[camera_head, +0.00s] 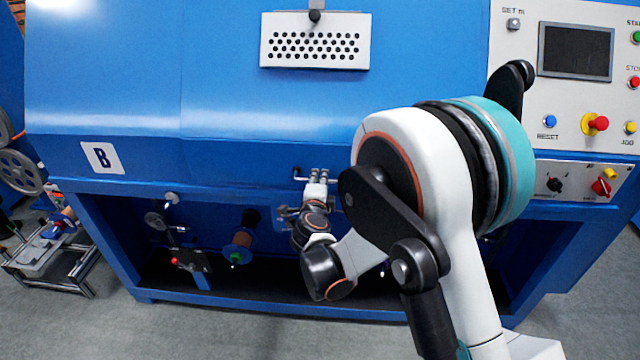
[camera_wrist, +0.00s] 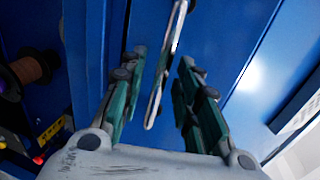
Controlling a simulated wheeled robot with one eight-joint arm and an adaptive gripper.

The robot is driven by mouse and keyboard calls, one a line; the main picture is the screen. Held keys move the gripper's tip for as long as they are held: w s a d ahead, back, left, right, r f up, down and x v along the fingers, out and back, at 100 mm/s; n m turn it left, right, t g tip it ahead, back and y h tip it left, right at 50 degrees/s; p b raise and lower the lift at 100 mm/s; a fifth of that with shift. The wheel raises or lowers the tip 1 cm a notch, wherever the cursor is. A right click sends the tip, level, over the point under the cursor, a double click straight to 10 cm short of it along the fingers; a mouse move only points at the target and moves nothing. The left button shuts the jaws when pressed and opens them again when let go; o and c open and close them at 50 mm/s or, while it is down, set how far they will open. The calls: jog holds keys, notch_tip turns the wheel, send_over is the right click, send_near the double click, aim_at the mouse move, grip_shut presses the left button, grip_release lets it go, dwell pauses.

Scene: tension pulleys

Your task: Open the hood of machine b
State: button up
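Machine B is the blue machine with a white "B" label (camera_head: 102,158). Its blue hood (camera_head: 230,95) looks closed, with its lower edge just above the dark open bay. A thin metal handle (camera_wrist: 157,92) appears between my fingers in the wrist view; in the head view a small piece of it (camera_head: 298,178) shows at the hood's lower edge. My gripper (camera_head: 317,177) is at that edge. In the wrist view my gripper (camera_wrist: 163,72) is open, with green-padded fingers on either side of the handle and visible gaps to both.
A control panel (camera_head: 565,90) with a screen and buttons is at the right. A perforated plate (camera_head: 315,42) is on the upper front. Below are a copper-coloured spool (camera_head: 238,248) and pulleys. A metal-framed stand (camera_head: 55,255) is at the left. Grey floor (camera_head: 200,335) lies in front.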

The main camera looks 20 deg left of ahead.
jog(key=shift+w+a+f, duration=0.15)
jog(key=shift+w, duration=0.55)
grip_shut()
jog(key=shift+s, duration=0.1)
